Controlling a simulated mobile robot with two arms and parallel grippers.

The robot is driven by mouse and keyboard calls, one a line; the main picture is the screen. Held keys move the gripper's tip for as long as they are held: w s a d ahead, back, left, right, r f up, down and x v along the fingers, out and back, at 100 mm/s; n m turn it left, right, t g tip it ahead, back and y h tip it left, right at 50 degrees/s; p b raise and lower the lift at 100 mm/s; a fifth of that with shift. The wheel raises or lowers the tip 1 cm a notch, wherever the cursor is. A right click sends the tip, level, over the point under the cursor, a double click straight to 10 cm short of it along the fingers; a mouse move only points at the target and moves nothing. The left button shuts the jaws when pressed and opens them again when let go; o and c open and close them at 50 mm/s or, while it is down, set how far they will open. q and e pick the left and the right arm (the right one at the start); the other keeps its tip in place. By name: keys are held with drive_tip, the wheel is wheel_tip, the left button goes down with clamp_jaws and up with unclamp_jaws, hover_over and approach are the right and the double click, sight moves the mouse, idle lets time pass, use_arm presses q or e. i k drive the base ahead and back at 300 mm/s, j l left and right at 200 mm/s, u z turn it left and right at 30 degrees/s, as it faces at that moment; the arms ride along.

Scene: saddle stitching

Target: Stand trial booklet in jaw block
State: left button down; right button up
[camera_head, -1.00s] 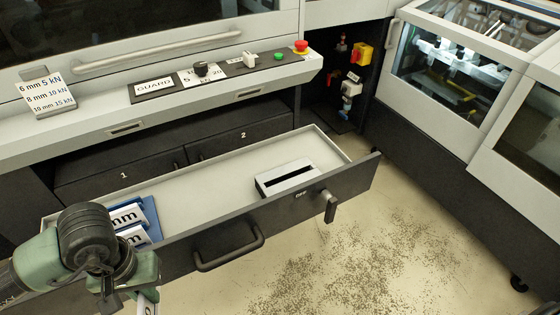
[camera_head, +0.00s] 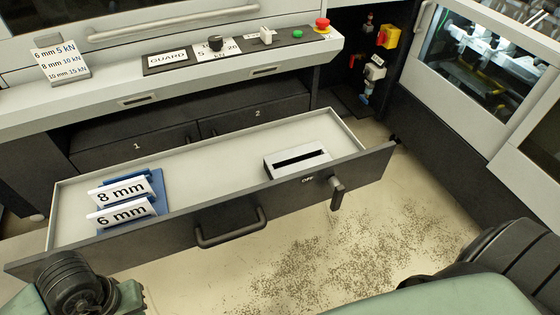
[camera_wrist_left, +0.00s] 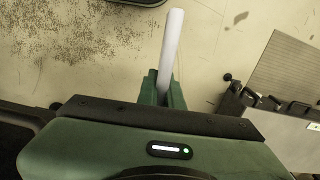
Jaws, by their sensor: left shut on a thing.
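In the left wrist view my left gripper (camera_wrist_left: 163,88) is shut on a thin white thing, seen almost edge on, which I take to be the trial booklet (camera_wrist_left: 173,40). It sticks out past the fingertips above the floor. In the head view only part of my left arm shows at the lower left, and its fingers and the booklet are out of frame. The jaw block (camera_head: 297,164), a light block with a dark slot along its top, sits in the right part of the open drawer. The slot looks empty. My right gripper is not in view; only its arm shows at the lower right.
The open drawer (camera_head: 220,158) has a blue holder (camera_head: 158,190) at its left with 8 mm (camera_head: 122,191) and 6 mm (camera_head: 122,214) cards. Its middle is clear. A handle (camera_head: 231,228) and a knob lever (camera_head: 337,192) marked OFF project from its front.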

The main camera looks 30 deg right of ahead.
sight(296, 166)
drive_tip(key=l+u, duration=0.15)
drive_tip(key=l, duration=0.4)
drive_tip(key=l+u, duration=0.15)
drive_tip(key=l, duration=0.45)
drive_tip(key=k+l+u, duration=0.15)
drive_tip(key=l, duration=0.4)
drive_tip(key=l+u, duration=0.15)
drive_tip(key=l, duration=0.4)
drive_tip(key=k, duration=0.05)
